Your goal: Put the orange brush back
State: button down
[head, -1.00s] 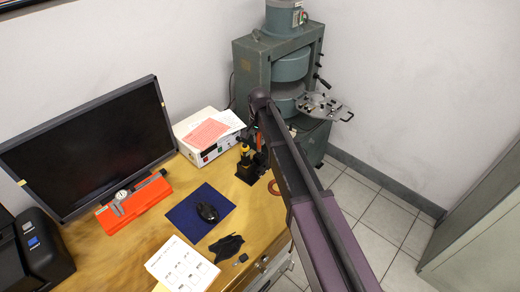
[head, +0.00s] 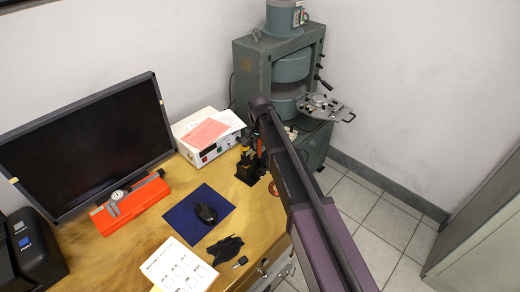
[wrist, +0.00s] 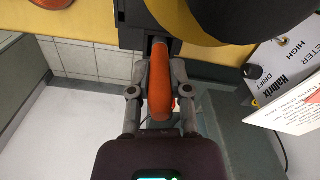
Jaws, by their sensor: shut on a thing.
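The orange brush (wrist: 160,88) lies between the two fingers of my gripper (wrist: 160,75) in the wrist view, and the gripper is shut on it. Its far end meets a slot in a dark holder block (wrist: 128,36); I cannot tell how deep it sits. In the head view the brush (head: 259,146) shows as a small orange strip at the black holder (head: 246,175) on the desk's right side. My arm hides most of the gripper there. A yellow-and-black tool (wrist: 190,22) stands beside the brush in the holder.
A white instrument box with papers (head: 203,152) stands behind the holder. An orange ring (head: 273,189) lies near the desk's right edge. A green magnet machine (head: 255,85) stands beyond. A blue mat with a mouse (head: 183,218) lies to the left.

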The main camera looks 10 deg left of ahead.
jog(key=shift+f, duration=0.25)
jog(key=c, duration=0.6)
grip_release()
jog(key=shift+r, duration=0.25)
notch_tip(320, 180, up, 12)
jog(key=p, duration=1.2)
dwell(0.5)
jog(key=s+d+n, duration=0.1)
jog(key=s+d, duration=0.5)
jog(key=d, duration=0.5)
jog(key=s+d+n, duration=0.1)
jog(key=s+d, duration=0.5)
jog(key=d, duration=0.6)
jog(key=s+d+n, duration=0.1)
jog(key=s+d, duration=0.6)
jog(key=d, duration=0.5)
jog(key=shift+d, duration=0.2)
